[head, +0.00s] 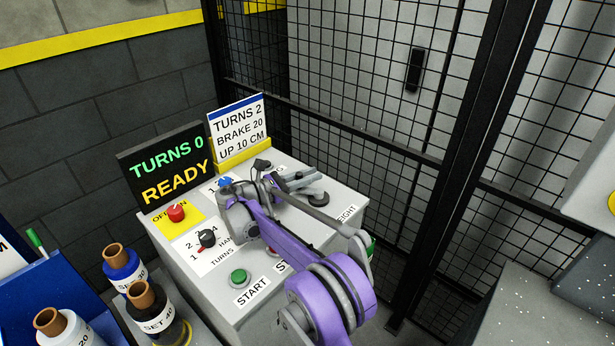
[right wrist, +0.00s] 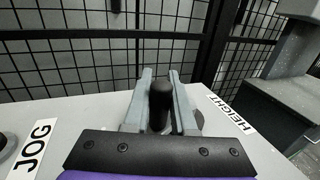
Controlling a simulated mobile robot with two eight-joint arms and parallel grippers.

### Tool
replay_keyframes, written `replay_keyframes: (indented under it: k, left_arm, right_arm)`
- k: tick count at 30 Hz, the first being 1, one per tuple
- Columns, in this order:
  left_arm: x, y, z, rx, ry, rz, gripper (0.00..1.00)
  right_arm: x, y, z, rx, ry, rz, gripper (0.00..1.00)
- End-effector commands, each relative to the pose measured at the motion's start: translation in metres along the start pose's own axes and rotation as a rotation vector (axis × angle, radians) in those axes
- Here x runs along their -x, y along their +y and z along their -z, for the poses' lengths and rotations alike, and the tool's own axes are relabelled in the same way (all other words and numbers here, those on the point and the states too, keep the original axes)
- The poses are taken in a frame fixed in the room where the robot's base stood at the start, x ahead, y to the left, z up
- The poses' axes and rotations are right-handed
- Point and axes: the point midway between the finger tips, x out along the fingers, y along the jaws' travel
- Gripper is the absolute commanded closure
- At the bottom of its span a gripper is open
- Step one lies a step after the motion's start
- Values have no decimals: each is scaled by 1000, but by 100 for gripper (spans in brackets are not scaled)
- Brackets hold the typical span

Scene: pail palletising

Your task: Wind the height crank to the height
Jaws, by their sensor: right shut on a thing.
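The height crank (head: 318,199) is on the top of the grey console, beside the HEIGHT label (head: 347,215); in the head view my right gripper partly hides it. My right gripper (head: 308,176) reaches over the console. In the right wrist view its two grey fingers are shut on the crank's upright black knob (right wrist: 160,106). The HEIGHT label (right wrist: 243,114) lies to the right of the fingers there. A card (head: 238,130) reads TURNS 2, BRAKE 20, UP 10 CM. My left gripper is not in view.
A black display (head: 165,168) reads TURNS 0, READY. The console also bears a red switch (head: 176,212), a black dial (head: 206,238) and a green START button (head: 239,277). A mesh fence (head: 370,95) stands close behind. Labelled bottles (head: 158,318) stand at the lower left.

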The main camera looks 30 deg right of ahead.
Motion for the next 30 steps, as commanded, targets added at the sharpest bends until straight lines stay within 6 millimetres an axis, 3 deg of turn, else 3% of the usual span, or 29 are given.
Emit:
replay_keyframes:
  k: [13, 30]
  left_arm:
    - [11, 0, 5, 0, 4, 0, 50]
    - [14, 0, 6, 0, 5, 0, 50]
  right_arm:
    - [-12, 2, -2, -1, -3, 266, 100]
    - [-14, 1, -2, 0, -3, 320, 100]
